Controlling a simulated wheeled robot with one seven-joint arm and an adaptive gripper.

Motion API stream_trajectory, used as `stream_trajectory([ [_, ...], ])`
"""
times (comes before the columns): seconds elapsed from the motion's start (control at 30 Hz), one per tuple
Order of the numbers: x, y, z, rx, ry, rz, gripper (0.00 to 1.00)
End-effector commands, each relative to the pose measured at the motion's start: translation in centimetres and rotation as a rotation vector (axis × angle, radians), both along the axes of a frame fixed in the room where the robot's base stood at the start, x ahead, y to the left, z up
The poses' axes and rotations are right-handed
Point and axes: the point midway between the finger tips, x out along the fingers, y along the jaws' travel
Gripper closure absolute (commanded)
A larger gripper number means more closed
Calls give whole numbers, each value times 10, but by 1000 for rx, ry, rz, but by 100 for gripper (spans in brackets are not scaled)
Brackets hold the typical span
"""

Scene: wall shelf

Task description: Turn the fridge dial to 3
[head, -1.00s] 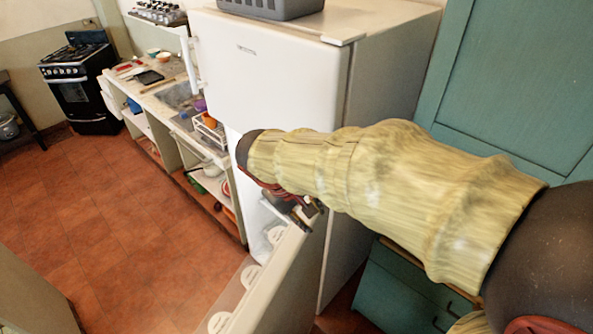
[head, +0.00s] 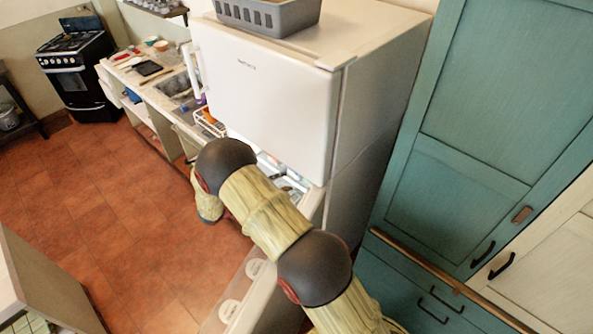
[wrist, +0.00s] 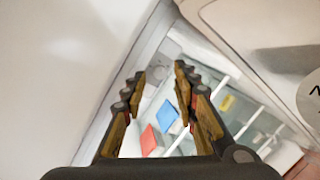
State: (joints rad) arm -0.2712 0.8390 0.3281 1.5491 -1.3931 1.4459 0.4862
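The white fridge (head: 265,105) has its upper door shut and its lower door (head: 268,305) standing open towards me. In the wrist view, my gripper (wrist: 158,76) is open and empty, its two dark and tan fingers apart. It points at the lit fridge interior, with a pale wall beyond the fingertips. A faint round grey shape shows between the fingertips, but it is too blurred to identify as the dial. No dial number is readable. In the head view, my arm covers much of the lower opening, and I cannot make out the gripper clearly.
A wire shelf (wrist: 247,124) is inside the fridge, with a blue item (wrist: 166,116) and a red item (wrist: 148,139) nearby. A grey basket (head: 268,14) sits on top. Teal cabinets (head: 480,130) stand close on the right. Open tiled floor (head: 110,220) lies left.

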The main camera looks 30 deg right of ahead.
Motion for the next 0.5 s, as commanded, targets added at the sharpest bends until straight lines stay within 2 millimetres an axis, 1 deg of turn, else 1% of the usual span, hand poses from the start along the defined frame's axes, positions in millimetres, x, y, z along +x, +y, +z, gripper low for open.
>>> stream_trajectory([
  [0.1,7,-7,-19,-91,21,40,71],
  [0.23,11,-13,-33,-160,26,70,71],
  [0.37,12,-17,-40,-191,27,85,71],
  [0.5,15,-27,-41,-198,27,87,71],
])
